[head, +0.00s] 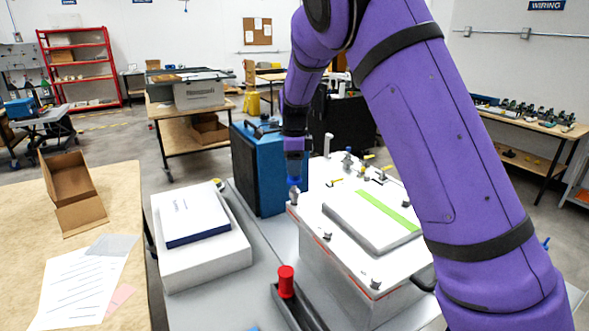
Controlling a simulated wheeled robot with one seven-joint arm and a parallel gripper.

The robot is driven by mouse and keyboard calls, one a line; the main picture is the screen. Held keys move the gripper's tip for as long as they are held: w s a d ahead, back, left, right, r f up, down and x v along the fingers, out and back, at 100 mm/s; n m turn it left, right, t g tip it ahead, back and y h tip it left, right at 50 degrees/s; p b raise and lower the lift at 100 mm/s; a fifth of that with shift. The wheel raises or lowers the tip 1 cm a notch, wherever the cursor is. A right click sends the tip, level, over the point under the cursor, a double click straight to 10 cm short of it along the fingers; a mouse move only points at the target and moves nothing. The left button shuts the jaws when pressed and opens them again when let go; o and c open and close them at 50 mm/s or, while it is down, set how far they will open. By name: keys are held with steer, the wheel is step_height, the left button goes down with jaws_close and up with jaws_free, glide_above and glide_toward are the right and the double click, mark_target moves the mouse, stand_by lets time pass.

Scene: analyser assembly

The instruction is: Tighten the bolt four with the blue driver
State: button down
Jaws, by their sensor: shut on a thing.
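The analyser (335,265) is a pale box with a white top plate, standing on the grey bench right of centre. My gripper (294,153) points down over the back left corner of its plate. It is shut on the blue driver (294,181), whose blue lower part shows below the jaws. The driver is upright, right above a grey bolt (294,198) at that corner. I cannot tell whether they touch or whether this is bolt four. Other bolts stand along the near left edge (327,237) and at the front corner (375,284).
A red driver (286,282) stands in a dark tray (310,318) in front of the analyser. A blue case (257,175) stands close behind the gripper. A white box with a book (195,220) lies to the left. Yellow-handled valves (369,157) rise from the plate's back. My arm hides the right.

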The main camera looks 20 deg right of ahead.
steer(key=shift+r, duration=2.15)
